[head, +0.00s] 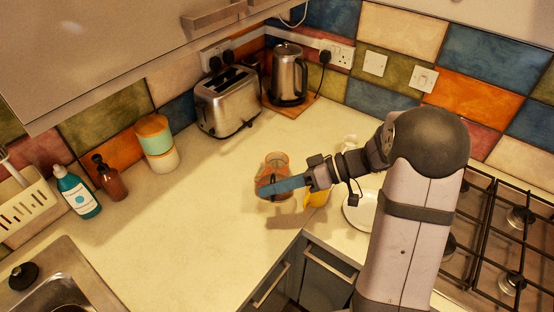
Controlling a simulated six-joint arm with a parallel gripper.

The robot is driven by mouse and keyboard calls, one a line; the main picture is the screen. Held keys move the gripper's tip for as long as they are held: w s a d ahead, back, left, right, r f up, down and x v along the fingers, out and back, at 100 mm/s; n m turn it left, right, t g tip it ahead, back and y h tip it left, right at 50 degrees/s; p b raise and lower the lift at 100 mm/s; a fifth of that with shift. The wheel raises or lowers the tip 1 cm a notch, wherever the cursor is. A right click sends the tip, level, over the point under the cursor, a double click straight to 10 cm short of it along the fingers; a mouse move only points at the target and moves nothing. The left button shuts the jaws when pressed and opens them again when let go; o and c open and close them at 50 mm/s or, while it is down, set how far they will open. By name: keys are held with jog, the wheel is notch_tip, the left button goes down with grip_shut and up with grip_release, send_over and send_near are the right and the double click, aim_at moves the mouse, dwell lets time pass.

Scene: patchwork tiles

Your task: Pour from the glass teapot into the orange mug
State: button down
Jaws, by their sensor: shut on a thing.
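The glass teapot (277,162) is a see-through, orange-tinted vessel near the middle of the counter. My gripper (283,187), with blue fingers, is shut on it and hides part of its body. It looks upright. A shadow lies on the counter in front of it, but I cannot tell how high it is held. A yellow-orange thing, apparently the orange mug (318,198), shows just right of the teapot, below my wrist. Its upper part is hidden by my gripper and wrist.
A white plate (359,212) lies partly behind my arm, with the gas hob (512,240) at right. A toaster (228,103) and kettle (287,76) stand at the back. Bottles and a canister (156,144) line the left wall. The counter left of the teapot is clear.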

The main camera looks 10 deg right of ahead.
aim_at(274, 176)
jog(key=shift+w+r+p, duration=0.25)
jog(key=shift+r+p, duration=0.05)
jog(key=shift+p, duration=0.1)
jog(key=shift+w+d+r+p, duration=0.1)
jog(key=shift+w+r+p, duration=0.1)
jog(key=shift+p, duration=0.35)
jog(key=shift+w+r+m+g+p, duration=0.35)
jog(key=shift+r+m+p, duration=0.2)
jog(key=shift+p, duration=0.9)
jog(key=shift+r, duration=0.1)
jog(key=shift+w+d+r+p, duration=0.1)
jog(key=shift+w+r+p, duration=0.25)
jog(key=shift+p, duration=0.6)
